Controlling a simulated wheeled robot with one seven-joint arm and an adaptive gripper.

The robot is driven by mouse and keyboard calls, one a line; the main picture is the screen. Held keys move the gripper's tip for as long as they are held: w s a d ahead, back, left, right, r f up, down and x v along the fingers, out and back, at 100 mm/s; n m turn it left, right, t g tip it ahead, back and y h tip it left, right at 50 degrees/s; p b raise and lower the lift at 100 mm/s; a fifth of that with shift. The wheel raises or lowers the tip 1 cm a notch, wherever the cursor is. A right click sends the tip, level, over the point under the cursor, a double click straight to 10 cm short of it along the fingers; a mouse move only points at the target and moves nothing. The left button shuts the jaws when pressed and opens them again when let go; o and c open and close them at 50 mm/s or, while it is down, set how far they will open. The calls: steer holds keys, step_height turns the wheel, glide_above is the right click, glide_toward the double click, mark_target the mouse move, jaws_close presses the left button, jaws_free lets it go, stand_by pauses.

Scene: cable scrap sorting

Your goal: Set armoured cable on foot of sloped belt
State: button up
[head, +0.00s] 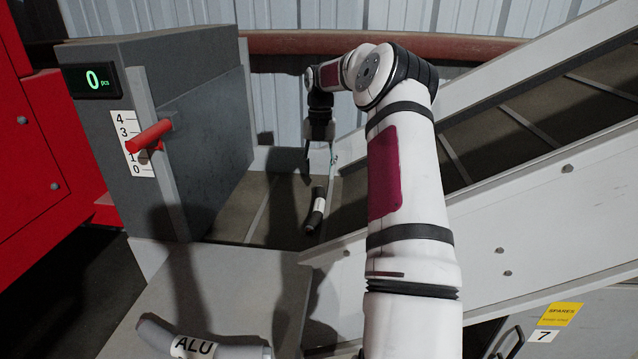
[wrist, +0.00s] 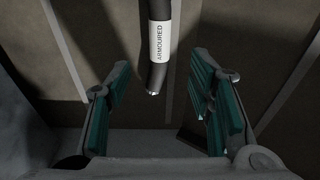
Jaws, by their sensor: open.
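The armoured cable (head: 316,208) is a short dark piece with a white label. It lies on the foot of the sloped belt (head: 231,216), between the grey housing and the belt's side wall. In the wrist view the cable (wrist: 156,69) shows its "ARMOURED" label and a cut end between and beyond the finger pads. My gripper (wrist: 160,108) is open, with teal pads apart on both sides and nothing held. In the head view my gripper (head: 320,160) is small, above and behind the cable, and partly in shadow.
A grey cable piece labelled ALU (head: 203,344) lies on a grey surface (head: 215,285) at the front. A grey housing (head: 180,120) with a red lever (head: 150,134) and a display reading 0 stands left. The belt's pale side wall (head: 520,225) rises to the right.

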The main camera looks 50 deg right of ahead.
steer(key=a+r+m+h, duration=0.2)
steer(key=a+r+m, duration=0.2)
steer(key=a+r, duration=0.75)
steer(key=s+a+r+m+h, duration=0.1)
steer(key=s+a+r+m, duration=0.2)
steer(key=a, duration=0.4)
steer(key=s+a+r+m, duration=0.2)
steer(key=s+a+m, duration=0.15)
steer(key=a, duration=0.45)
steer(key=s+a+r+m+t, duration=0.1)
steer(key=s+a+m+t, duration=0.1)
steer(key=s+a+m, duration=0.8)
steer(key=s+a+f+m+t+y, duration=0.1)
steer(key=s+a+f+m, duration=0.1)
steer(key=s, duration=0.5)
steer(key=s+a+f+m+t, duration=0.1)
steer(key=s+a+f+m, duration=0.1)
steer(key=s, duration=0.5)
steer(key=shift+s+f+m+y, duration=0.35)
steer(key=shift+s+f+y, duration=0.05)
steer(key=shift+f, duration=0.45)
steer(key=shift+r, duration=0.15)
